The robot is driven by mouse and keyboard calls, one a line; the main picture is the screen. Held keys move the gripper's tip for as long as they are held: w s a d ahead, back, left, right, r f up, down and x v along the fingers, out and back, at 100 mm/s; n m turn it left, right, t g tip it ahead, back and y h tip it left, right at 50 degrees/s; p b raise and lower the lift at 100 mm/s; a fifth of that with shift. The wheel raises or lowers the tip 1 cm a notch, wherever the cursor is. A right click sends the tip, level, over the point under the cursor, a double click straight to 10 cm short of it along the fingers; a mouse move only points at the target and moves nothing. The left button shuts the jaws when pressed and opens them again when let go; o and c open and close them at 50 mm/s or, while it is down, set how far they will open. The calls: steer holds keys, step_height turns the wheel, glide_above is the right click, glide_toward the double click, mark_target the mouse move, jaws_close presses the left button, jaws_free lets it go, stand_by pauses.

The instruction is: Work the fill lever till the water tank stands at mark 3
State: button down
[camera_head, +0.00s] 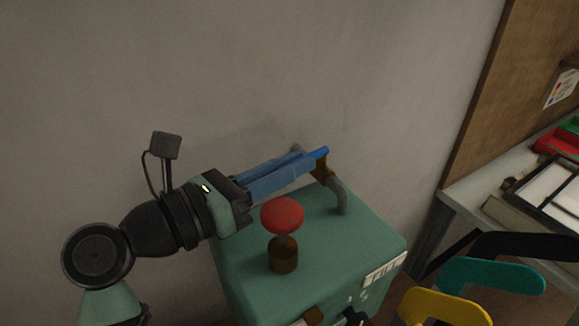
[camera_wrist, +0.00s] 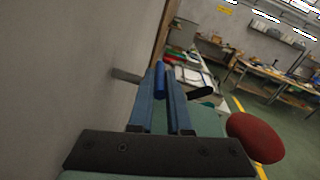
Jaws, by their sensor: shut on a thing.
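My gripper (camera_head: 304,161) reaches from the left over the green tank housing (camera_head: 335,252). Its two blue fingers are shut on a bright blue lever handle (camera_head: 321,152), whose end shows past the fingertips. In the wrist view the blue handle (camera_wrist: 160,82) lies between the fingers. A brown bracket (camera_head: 322,171) and a grey bent pipe (camera_head: 340,196) stand just beyond the fingertips. A label reading FILL (camera_head: 385,269) is on the housing's right front edge. No water level or numbered mark can be read in either view.
A red round knob (camera_head: 283,215) on a brown base stands on the housing, close in front of my gripper; it also shows in the wrist view (camera_wrist: 254,137). A plain wall is behind. Yellow (camera_head: 440,308) and teal (camera_head: 490,275) chair-like shapes and a bench are at right.

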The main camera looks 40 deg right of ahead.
steer(key=c, duration=0.9)
jaws_free()
steer(key=shift+o, duration=0.2)
steer(key=shift+a, duration=0.1)
steer(key=w+a+b, duration=0.1)
steer(key=a+b, duration=0.2)
steer(key=a, duration=0.9)
steer(key=shift+w+a, duration=0.2)
steer(key=shift+a, duration=0.15)
